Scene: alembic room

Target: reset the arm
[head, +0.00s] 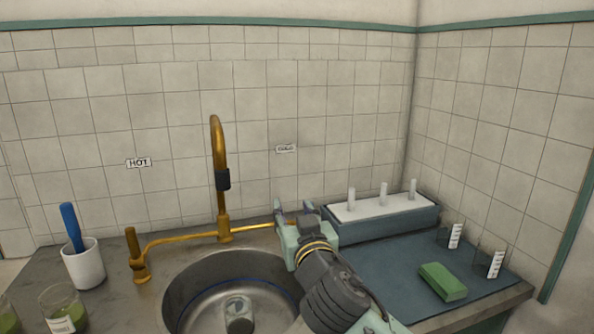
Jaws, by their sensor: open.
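My gripper (293,213) is open, with its two fingers apart, at the end of my arm in the head view. It is beyond the right rim of the round metal sink, near the right end of the brass tap pipe and left of the blue-grey rack. I see nothing held between the fingers. My arm reaches in from the bottom edge and hides part of the sink's right side and the counter. Whether a finger touches the pipe or the rack, I cannot tell.
A brass tap (221,170) stands behind the sink (190,292), which holds a glass vessel (238,314). A rack (380,227) with white pegs, a green sponge (443,282) and two labelled beakers are right. A white cup (85,266) and jars of green liquid are left.

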